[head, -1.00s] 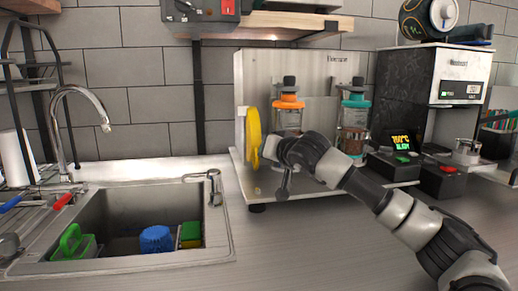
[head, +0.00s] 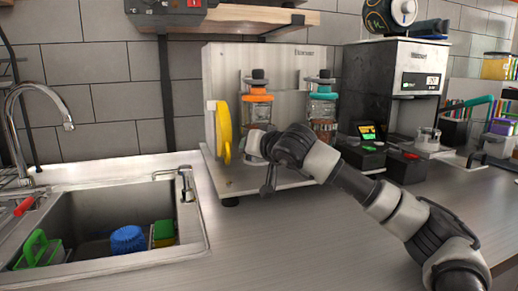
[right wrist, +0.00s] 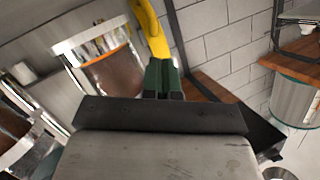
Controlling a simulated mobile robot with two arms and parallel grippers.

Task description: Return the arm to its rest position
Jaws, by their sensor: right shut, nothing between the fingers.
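My right arm (head: 365,190) reaches in from the lower right. Its right gripper (head: 249,142) is at the front of the pale metal dispenser, just right of the yellow curved part (head: 223,132), with a small gap between them. In the right wrist view the fingers (right wrist: 162,82) are shut and empty, and the yellow part (right wrist: 150,28) shows just beyond their tips. The jar with the orange collar (head: 257,97) stands behind the gripper, its lower part hidden. My left gripper is out of view.
A jar with a teal collar (head: 322,100) stands right of the orange one. The sink (head: 80,220) is at left. The front counter (head: 270,255) is clear.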

